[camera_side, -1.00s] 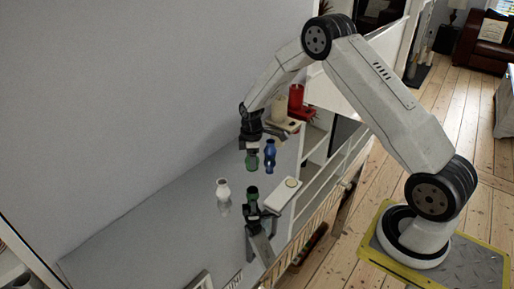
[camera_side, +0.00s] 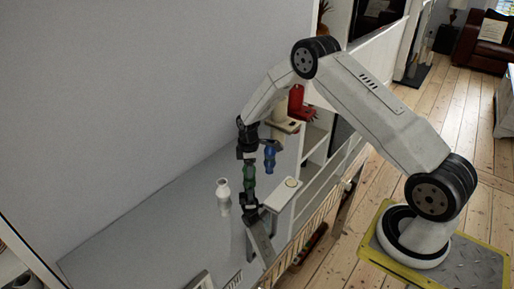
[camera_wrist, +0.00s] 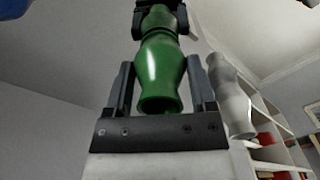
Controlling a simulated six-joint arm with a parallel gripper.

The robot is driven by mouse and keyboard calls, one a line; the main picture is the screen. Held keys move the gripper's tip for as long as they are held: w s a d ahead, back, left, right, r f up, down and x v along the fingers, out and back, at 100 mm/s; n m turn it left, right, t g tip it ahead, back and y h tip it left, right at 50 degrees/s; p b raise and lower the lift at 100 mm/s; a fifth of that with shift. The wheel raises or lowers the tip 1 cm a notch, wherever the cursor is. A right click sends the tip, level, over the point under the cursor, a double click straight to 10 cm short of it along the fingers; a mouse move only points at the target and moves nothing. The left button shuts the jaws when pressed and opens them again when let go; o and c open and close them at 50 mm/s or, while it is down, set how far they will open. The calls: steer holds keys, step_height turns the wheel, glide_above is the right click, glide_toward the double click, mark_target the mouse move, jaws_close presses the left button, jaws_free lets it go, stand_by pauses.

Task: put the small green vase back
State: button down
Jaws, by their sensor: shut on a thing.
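My gripper (camera_side: 249,160) is shut on the small green vase (camera_side: 249,168) and points down over the glossy grey surface. In the wrist view the vase (camera_wrist: 160,75) is upright between the two fingers (camera_wrist: 160,92), its mouth towards the camera. Its mirror image meets it from below in the side view, so its base touches the surface or is very close; I cannot tell which. A white vase (camera_side: 223,187) stands to its left in the side view, also seen in the wrist view (camera_wrist: 230,97). A blue vase (camera_side: 269,152) stands to its right.
A pale tray (camera_side: 283,126) with a cream pot and a red object (camera_side: 296,102) is behind, to the right. A white slab-like shape (camera_side: 283,194) with a round piece on it is at the right. The surface in front and left is free.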

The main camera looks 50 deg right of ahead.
steer(key=shift+f, duration=0.1)
jaws_free()
stand_by(0.3)
step_height(320, 180, up, 12)
steer(key=shift+r, duration=0.15)
stand_by(0.6)
stand_by(0.5)
steer(key=s+a+r+m+t, duration=0.1)
steer(key=s+a+r+m, duration=0.1)
steer(key=s, duration=0.5)
steer(key=s+a+r+m, duration=0.2)
steer(key=s+a+m, duration=0.2)
steer(key=s+a, duration=0.2)
steer(key=s+a+r+m+t, duration=0.1)
steer(key=s+a, duration=0.3)
steer(key=s, duration=0.5)
steer(key=shift+s+r+m+t, duration=0.25)
steer(key=shift+r+m, duration=0.35)
steer(key=shift+m, duration=0.3)
